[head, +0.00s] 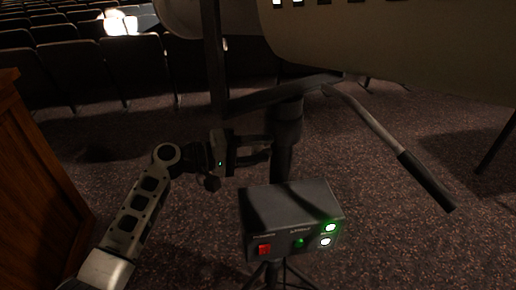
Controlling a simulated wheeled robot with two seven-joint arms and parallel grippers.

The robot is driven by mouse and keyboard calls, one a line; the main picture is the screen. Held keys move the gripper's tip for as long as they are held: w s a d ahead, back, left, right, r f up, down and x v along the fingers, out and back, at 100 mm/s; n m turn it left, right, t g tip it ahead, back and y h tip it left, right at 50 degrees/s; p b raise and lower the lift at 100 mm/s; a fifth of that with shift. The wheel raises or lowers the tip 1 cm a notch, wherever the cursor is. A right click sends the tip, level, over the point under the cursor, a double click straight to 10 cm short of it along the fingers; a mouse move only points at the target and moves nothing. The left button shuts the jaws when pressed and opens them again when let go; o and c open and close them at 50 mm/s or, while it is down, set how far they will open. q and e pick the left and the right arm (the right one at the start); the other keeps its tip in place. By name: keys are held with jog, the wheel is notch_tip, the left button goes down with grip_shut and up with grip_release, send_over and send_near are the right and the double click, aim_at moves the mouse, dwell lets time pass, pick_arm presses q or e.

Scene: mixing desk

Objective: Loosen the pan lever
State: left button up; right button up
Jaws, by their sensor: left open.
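A dark stand (288,124) with a post and head carries a large pale body (400,45) at the top. A long handle (370,118) with a black grip (427,182) slopes down to the right from the head. I cannot make out a separate small pan lever in the dark around the post. My left gripper (267,148) is open, its fingers pointing right, one above the other, with the tips close to the left side of the post. I cannot tell whether they touch it. My right gripper is out of view.
A dark control box (290,212) with a red switch and lit green and white buttons sits low on the stand, just below my left gripper. Tripod legs spread beneath it. A wooden cabinet (40,170) stands at left. Rows of seats (90,75) lie behind. Carpet (390,250) is clear at lower right.

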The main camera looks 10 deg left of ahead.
pick_arm(q)
jog(key=b+v, duration=0.2)
jog(key=v, duration=1.4)
jog(key=shift+b, duration=0.3)
jog(key=shift+c, duration=0.3)
